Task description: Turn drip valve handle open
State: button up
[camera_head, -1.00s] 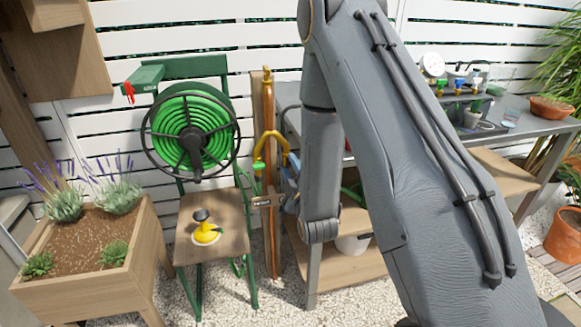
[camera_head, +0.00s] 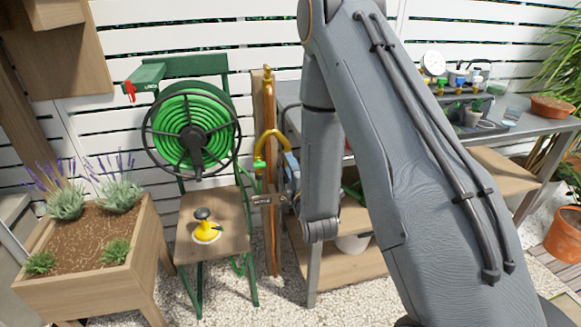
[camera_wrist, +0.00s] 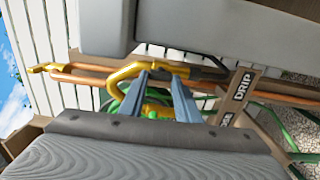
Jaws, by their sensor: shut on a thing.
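The drip valve stands on an upright copper pipe (camera_head: 269,110) beside the green chair. A curved yellow pipe (camera_head: 268,134) arches out from it; in the wrist view this yellow curve (camera_wrist: 122,73) reaches the fingertips. The DRIP label (camera_wrist: 243,85) is on a wooden tag at right in the wrist view and below the valve in the head view (camera_head: 266,200). My gripper (camera_wrist: 162,76) has its two blue-grey fingers at the valve, shut on what appears to be its handle. The handle is mostly hidden between the fingers, so its angle cannot be told.
A green hose reel (camera_head: 190,132) hangs left of the valve, above a chair seat (camera_head: 228,222) with a yellow sprinkler (camera_head: 207,232). A planter (camera_head: 90,292) stands at left. A grey workbench (camera_head: 520,140) is behind my arm. Green hoses (camera_wrist: 272,125) run near the gripper.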

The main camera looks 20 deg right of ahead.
jog(key=o, duration=1)
jog(key=shift+o, duration=0.2)
jog(key=s, duration=0.8)
jog(key=shift+w, duration=0.1)
jog(key=s+r+m+g+p, duration=0.4)
jog(key=s+r+m+g, duration=0.2)
jog(key=s+m+g, duration=0.3)
jog(key=s+r+m+g+p, duration=0.4)
jog(key=s+m+g, duration=0.5)
jog(key=s, duration=0.8)
notch_tip(320, 180, up, 2)
jog(key=shift+s+r+p, duration=0.1)
jog(key=shift+s+p, duration=0.2)
